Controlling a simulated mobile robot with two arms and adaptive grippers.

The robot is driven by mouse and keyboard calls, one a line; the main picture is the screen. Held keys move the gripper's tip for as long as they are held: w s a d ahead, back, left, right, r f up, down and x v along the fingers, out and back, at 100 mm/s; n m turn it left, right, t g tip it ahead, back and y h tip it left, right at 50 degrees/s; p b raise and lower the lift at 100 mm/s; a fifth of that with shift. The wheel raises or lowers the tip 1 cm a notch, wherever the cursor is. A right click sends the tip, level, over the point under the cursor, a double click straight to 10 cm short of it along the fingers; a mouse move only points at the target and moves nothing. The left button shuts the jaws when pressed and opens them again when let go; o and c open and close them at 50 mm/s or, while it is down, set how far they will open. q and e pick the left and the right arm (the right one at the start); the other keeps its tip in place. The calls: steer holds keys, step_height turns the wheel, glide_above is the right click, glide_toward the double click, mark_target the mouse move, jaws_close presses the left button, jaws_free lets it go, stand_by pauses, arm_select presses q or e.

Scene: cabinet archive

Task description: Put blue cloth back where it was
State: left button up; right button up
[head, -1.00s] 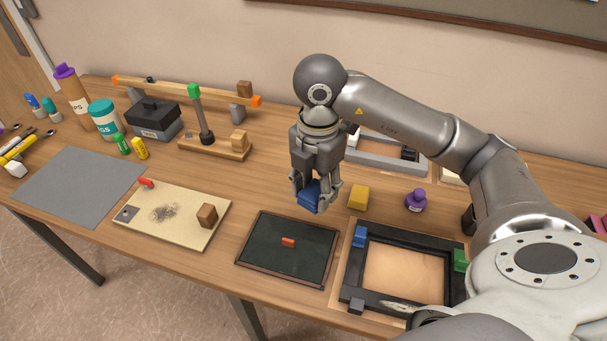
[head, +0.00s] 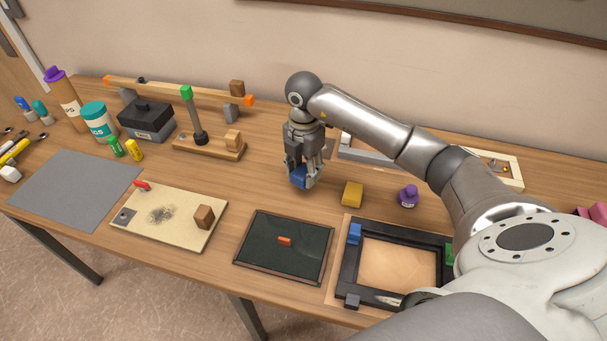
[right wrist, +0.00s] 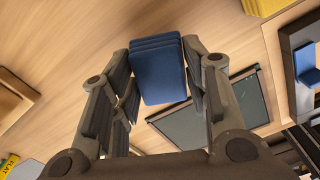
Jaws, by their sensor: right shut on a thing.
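The blue cloth (head: 299,177) is a small folded stack. My right gripper (head: 302,178) is shut on it, pointing down over the table between the balance stand and the yellow block. In the right wrist view the blue cloth (right wrist: 158,70) sits between the two fingers, its layered folded edge facing up in the picture. I cannot tell whether its underside touches the table. My left gripper is not in view.
A yellow block (head: 352,194) and a purple-capped bottle (head: 408,196) stand to the right. A dark green board (head: 262,258) with an orange piece and a black frame (head: 347,275) lie in front. A wooden balance (head: 210,147) stands to the left. Bare table surrounds the gripper.

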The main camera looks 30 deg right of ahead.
mark_target(303, 169)
steer(key=shift+w+d+f, duration=0.15)
steer(key=shift+w+f, duration=0.2)
steer(key=shift+f, duration=0.15)
step_height(303, 169, down, 2)
steer(key=shift+f+p, duration=0.15)
steer(key=shift+p, duration=0.85)
steer(key=shift+f, duration=0.35)
steer(key=shift+f, duration=0.15)
steer(key=o, duration=0.9)
